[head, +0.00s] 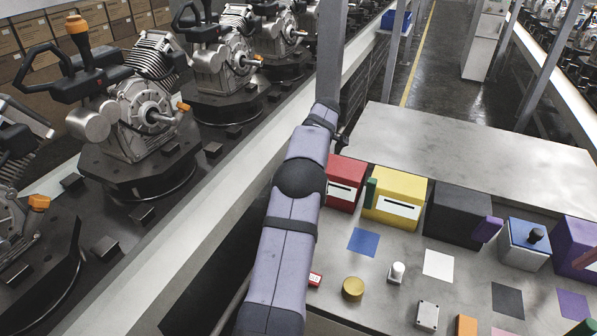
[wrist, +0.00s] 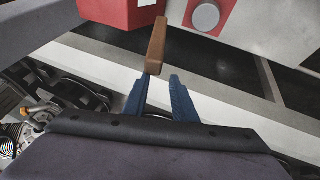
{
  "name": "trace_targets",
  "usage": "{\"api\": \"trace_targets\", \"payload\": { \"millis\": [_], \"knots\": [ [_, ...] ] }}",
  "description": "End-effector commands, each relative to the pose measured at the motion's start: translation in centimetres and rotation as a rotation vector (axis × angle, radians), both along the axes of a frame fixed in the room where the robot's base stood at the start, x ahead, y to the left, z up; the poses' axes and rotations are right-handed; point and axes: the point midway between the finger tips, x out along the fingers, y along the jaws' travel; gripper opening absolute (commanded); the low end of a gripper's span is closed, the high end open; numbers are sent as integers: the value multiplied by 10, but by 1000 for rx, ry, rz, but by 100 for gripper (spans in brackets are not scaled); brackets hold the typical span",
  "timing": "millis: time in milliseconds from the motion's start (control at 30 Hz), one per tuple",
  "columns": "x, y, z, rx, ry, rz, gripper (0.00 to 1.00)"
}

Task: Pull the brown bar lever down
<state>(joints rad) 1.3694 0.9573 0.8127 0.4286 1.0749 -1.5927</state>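The brown bar lever (wrist: 157,45) shows in the wrist view, sticking out from the side of a red box (wrist: 115,12). My gripper (wrist: 160,79) has two blue fingers, spread apart with a gap between them. The lever's near end lies just beyond the fingertips, close to the left one; whether they touch I cannot tell. Nothing is seen held. In the head view a red box (head: 345,182) stands right beside my arm. The lever and my gripper are not visible in that view.
A grey round knob (wrist: 205,16) sits right of the lever. Yellow (head: 398,197) and black (head: 458,213) boxes stand on the table right of the red one. A conveyor with engines (head: 145,115) runs on the left. The table's far part (head: 470,150) is clear.

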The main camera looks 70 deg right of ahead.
Motion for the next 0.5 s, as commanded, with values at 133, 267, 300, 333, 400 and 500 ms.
{"api": "trace_targets", "payload": {
  "millis": [133, 267, 300, 333, 400, 500],
  "knots": [
    [-22, -12, -33, 6, 42, -35, 38],
    [-16, -15, -49, 9, 41, -34, 38],
    [-14, -16, -51, 7, 40, -34, 38],
    [-12, -16, -54, 6, 40, -33, 38],
    [-9, -18, -56, 3, 39, -31, 38],
    [-6, -19, -61, 2, 38, -29, 38]
  ]
}}
